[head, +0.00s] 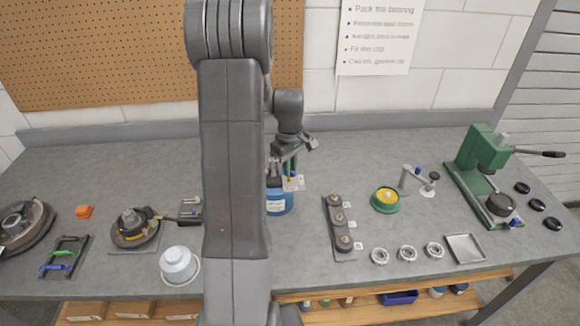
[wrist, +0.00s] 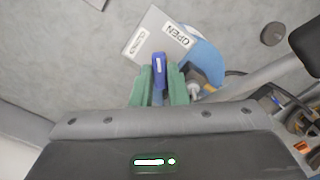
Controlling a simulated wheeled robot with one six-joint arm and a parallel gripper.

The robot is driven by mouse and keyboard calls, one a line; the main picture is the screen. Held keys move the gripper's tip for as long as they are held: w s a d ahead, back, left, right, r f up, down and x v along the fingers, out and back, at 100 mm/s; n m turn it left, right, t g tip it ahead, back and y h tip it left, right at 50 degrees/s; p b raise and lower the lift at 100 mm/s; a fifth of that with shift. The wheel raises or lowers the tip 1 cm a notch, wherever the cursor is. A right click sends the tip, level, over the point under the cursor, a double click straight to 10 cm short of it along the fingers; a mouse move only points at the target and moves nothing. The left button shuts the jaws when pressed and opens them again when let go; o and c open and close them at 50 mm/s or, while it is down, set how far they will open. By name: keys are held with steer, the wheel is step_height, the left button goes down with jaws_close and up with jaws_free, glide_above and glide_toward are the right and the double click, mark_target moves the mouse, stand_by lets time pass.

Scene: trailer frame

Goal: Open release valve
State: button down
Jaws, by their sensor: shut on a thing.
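The release valve has a blue lever (wrist: 158,72) and a white plate (wrist: 152,32) marked OPEN and CLOSED. The plate (head: 293,184) also shows in the head view, at the top of a blue canister (head: 278,205). The canister's rounded blue body shows beside the plate in the wrist view (wrist: 208,62). My gripper (wrist: 160,80) has its green fingers on both sides of the blue lever, shut on it. The lever's tip points towards the plate, nearer the OPEN label. In the head view my gripper (head: 291,166) is just above the canister, and my arm hides part of the scene.
A dark rack with round parts (head: 341,225) stands right of the canister, near a green-and-yellow round part (head: 386,198). A white jar (head: 179,264) stands at front left. A green press (head: 482,165) stands far right. A pegboard (head: 100,50) is on the wall behind.

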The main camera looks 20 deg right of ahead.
steer(key=m+b, duration=0.1)
steer(key=m, duration=0.2)
steer(key=shift+m, duration=0.3)
steer(key=m+b, duration=0.1)
steer(key=m, duration=0.3)
steer(key=shift+m, duration=0.3)
steer(key=c, duration=1.4)
jaws_free()
steer(key=shift+c, duration=0.2)
step_height(320, 180, up, 14)
steer(key=b, duration=0.2)
steer(key=shift+f, duration=0.15)
